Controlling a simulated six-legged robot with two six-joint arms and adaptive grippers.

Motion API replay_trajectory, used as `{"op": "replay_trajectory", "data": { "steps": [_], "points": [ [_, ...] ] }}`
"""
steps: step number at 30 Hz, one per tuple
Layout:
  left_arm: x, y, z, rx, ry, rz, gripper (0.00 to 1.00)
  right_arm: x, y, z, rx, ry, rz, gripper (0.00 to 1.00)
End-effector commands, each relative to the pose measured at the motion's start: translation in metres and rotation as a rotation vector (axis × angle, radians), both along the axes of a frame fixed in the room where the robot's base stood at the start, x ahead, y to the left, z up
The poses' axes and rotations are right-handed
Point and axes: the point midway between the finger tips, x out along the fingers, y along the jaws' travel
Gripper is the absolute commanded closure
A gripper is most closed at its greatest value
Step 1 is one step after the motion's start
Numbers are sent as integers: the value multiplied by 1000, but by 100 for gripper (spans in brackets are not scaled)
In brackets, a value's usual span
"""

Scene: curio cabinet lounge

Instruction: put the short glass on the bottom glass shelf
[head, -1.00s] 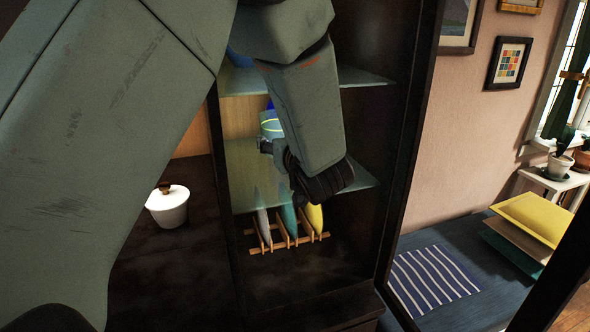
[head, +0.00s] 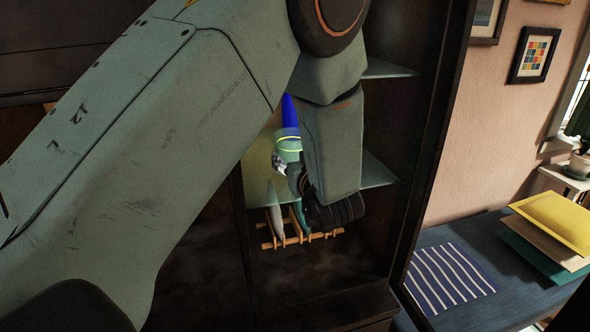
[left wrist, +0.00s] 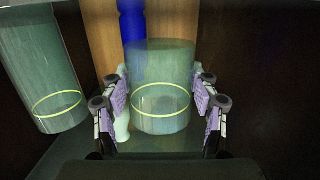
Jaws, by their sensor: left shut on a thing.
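The short glass (left wrist: 160,85), clear greenish with a yellow ring, is upright between the finger pads of my left gripper (left wrist: 160,108), which is shut on it. In the head view the glass (head: 288,148) shows just above the left gripper (head: 284,168), inside the cabinet. The bottom glass shelf (head: 376,172) is a pale green pane at about the gripper's height. I cannot tell whether the glass touches it. A taller glass (left wrist: 42,75) with a similar ring stands left in the wrist view. My right gripper is not in view.
A blue object (left wrist: 132,35) is behind the short glass; it also shows in the head view (head: 290,110). A wooden rack (head: 302,241) with plates stands below the shelf. An upper glass shelf (head: 388,69) is above. The dark cabinet side (head: 437,150) bounds the right.

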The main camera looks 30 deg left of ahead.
Motion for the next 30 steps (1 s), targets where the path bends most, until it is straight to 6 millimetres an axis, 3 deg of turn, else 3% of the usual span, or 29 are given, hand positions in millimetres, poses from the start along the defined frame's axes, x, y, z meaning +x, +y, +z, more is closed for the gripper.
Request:
{"op": "replay_trajectory", "data": {
  "steps": [6,19,20,27,30],
  "points": [
    [1,2,-27,-1,1,1,82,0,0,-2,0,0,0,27],
    [2,3,-32,-1,-1,1,82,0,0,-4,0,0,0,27],
    [2,3,-33,-2,1,1,39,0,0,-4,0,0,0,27],
    [2,3,-32,-1,1,1,19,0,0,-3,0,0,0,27],
    [2,3,-32,-1,1,1,17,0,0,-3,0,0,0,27]
  ]
}}
